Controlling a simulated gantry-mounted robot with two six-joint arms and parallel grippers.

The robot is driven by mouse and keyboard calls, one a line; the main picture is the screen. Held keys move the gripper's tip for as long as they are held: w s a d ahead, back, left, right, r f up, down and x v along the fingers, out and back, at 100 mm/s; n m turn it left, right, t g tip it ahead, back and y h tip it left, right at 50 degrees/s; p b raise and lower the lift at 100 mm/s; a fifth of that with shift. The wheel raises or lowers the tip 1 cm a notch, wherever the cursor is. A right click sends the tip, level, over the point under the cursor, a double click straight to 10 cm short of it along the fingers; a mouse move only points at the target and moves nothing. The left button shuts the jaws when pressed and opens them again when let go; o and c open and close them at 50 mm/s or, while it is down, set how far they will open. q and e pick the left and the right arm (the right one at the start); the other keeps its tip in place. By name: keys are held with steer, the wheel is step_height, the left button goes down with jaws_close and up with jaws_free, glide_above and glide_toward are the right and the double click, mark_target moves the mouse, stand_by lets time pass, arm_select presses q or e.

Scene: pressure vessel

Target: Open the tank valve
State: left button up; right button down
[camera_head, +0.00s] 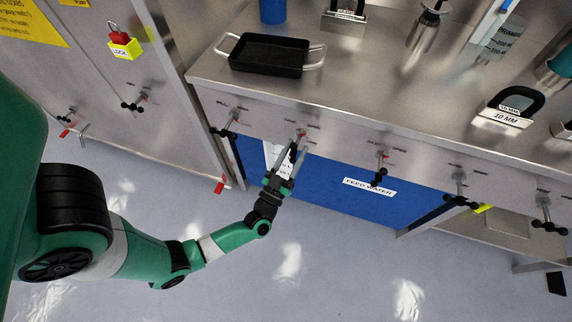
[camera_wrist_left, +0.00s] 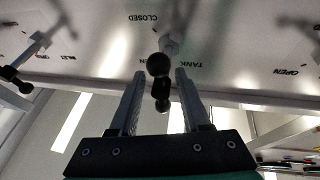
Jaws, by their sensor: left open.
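The tank valve (camera_wrist_left: 158,65) is a metal stem on the steel front panel with a cross handle ending in black balls. In the left wrist view its handle lies between my left gripper's fingers (camera_wrist_left: 160,75), and I see a gap on each side. "TANK" and "CLOSED" are printed upside down by it, and an "OPEN" label is partly hidden. In the head view my left gripper (camera_head: 293,154) is at the panel, open, and covers most of the valve; a bit of its stem (camera_head: 302,133) shows above the fingertips. My right gripper is not in view.
Similar valves stick out of the panel at left (camera_head: 229,122) and right (camera_head: 380,165). A blue feed water tank (camera_head: 345,200) sits below. The floor in front is clear.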

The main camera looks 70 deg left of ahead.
arm_select(q)
steer(key=p+v, duration=0.1)
steer(key=v, duration=0.8)
steer(key=shift+d, duration=0.2)
steer(key=shift+s, duration=0.1)
